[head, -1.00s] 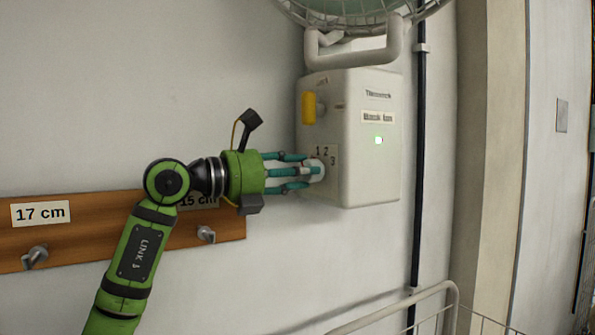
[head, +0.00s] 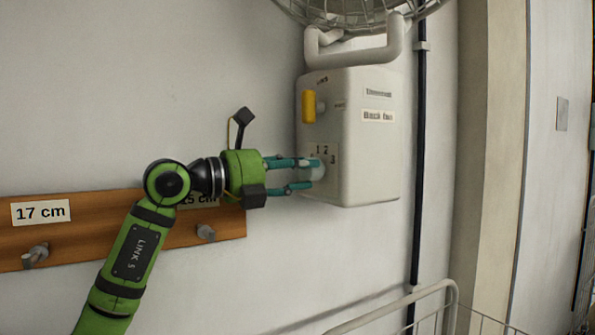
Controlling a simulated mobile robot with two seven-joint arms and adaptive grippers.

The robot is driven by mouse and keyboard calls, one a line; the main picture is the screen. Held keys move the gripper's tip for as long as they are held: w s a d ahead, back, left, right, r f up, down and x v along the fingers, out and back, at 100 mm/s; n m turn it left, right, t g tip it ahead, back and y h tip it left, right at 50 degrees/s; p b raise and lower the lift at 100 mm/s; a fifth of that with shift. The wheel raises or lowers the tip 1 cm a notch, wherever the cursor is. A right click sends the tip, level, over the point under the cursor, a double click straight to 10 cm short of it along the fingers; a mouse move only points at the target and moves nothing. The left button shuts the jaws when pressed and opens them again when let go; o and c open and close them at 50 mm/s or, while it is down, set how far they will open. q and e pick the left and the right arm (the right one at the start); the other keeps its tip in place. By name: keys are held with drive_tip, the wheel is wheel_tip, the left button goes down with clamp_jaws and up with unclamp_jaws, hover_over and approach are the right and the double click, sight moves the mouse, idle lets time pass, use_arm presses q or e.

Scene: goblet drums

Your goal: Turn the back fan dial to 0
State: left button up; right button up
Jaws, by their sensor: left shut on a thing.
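The back fan's white control box (head: 365,155) hangs on the wall, with a label that reads "Back fan" (head: 378,116). The dial (head: 318,170) is a pale round knob low on the box's left face, with the numbers 1, 2 and 3 around it. My left gripper (head: 314,174) comes from the left and is shut on the dial, its teal fingers on either side. The fingers cover part of the dial, and I cannot read its pointer or a 0 mark. No indicator light shows on the box. My right gripper is not in view.
A yellow switch (head: 308,106) sits above the dial. A fan cage (head: 350,12) and curved bracket (head: 395,40) are above the box. A wooden peg rail (head: 90,235) is at the left, behind my arm. A white wire rack (head: 440,295) stands below right.

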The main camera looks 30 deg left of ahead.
use_arm(q)
drive_tip(key=shift+f, duration=0.15)
drive_tip(key=o, duration=1.1)
drive_tip(key=shift+o, duration=0.2)
drive_tip(key=v, duration=0.7)
drive_tip(key=shift+s, duration=0.25)
drive_tip(key=shift+w, duration=0.1)
